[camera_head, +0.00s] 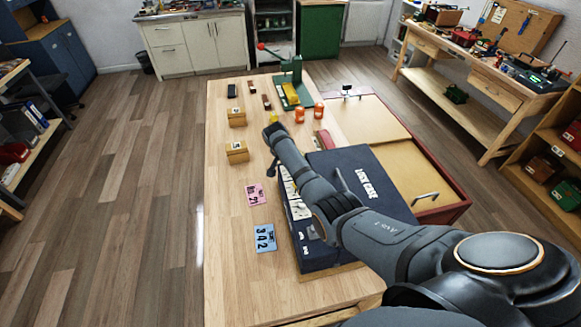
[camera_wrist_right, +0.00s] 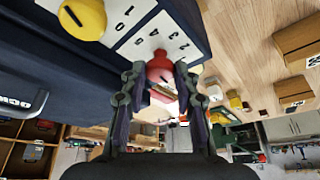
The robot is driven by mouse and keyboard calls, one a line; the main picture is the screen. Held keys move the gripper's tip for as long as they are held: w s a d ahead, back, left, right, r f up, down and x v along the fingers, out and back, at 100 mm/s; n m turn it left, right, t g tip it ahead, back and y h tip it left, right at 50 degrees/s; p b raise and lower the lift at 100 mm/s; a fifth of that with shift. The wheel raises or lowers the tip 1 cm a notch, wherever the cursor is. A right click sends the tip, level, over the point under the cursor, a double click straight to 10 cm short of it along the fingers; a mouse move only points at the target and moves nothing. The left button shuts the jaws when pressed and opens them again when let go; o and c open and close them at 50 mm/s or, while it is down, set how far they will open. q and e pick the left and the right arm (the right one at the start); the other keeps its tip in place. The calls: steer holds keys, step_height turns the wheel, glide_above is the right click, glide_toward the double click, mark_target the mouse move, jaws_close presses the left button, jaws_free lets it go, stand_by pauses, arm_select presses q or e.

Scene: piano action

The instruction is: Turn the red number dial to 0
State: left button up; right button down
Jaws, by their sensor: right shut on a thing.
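The red number dial (camera_wrist_right: 158,66) sits on the white number panel (camera_wrist_right: 128,27) of the dark blue lock case (camera_head: 372,182), in the upper middle of the right wrist view. My right gripper (camera_wrist_right: 161,74) is shut on the dial, one dark finger on each side. Printed digits show around the dial, but its pointer is hidden and I cannot tell its setting. A yellow dial (camera_wrist_right: 82,16) with a black mark is beside it on the panel. My left gripper is not in view.
A blue card (camera_head: 265,238) and a pink card (camera_head: 255,194) lie left of the case. Wooden blocks (camera_head: 236,152), orange jars (camera_head: 299,115) and a green press (camera_head: 292,92) stand farther back. The table's left strip is mostly clear.

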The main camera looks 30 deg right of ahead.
steer(key=shift+m, duration=0.3)
steer(key=c, duration=1)
jaws_free()
steer(key=v, duration=1.2)
steer(key=shift+w, duration=0.1)
